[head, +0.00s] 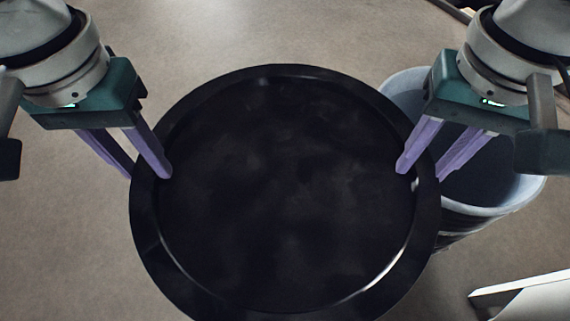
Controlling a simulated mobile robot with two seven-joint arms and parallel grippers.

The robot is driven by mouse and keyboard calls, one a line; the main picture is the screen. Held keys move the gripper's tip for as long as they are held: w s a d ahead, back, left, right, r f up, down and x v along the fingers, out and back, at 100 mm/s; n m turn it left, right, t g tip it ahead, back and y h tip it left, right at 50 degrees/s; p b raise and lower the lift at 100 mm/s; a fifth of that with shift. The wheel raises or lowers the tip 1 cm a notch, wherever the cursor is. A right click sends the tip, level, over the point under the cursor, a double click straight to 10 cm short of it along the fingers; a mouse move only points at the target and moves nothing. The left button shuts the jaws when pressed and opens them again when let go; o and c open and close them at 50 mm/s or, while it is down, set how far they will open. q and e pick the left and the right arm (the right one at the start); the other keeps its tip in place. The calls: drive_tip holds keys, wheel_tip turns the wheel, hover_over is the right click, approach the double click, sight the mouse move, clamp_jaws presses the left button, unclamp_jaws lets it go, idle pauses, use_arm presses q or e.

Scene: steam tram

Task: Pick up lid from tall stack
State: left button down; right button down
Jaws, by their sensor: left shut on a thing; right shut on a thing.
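A large round black lid (290,195) with a raised rim fills the middle of the head view. My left gripper (150,177) is shut on the lid's left rim, one purple finger inside the rim and the other outside. My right gripper (420,172) is shut on the lid's right rim in the same way. The lid looks roughly level between the two grippers. What is directly under the lid is hidden, and I cannot tell whether it rests on anything.
A round container with a pale rim (510,200) and a dark inside stands behind the lid at the right, partly covered by it. A white flat-edged object (530,298) is at the lower right. Bare grey-brown floor (230,35) shows at the top and left.

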use_arm(q)
drive_tip(key=shift+a+r, duration=0.1)
use_arm(e)
drive_tip(key=shift+d+r, duration=0.1)
drive_tip(key=shift+r, duration=0.05)
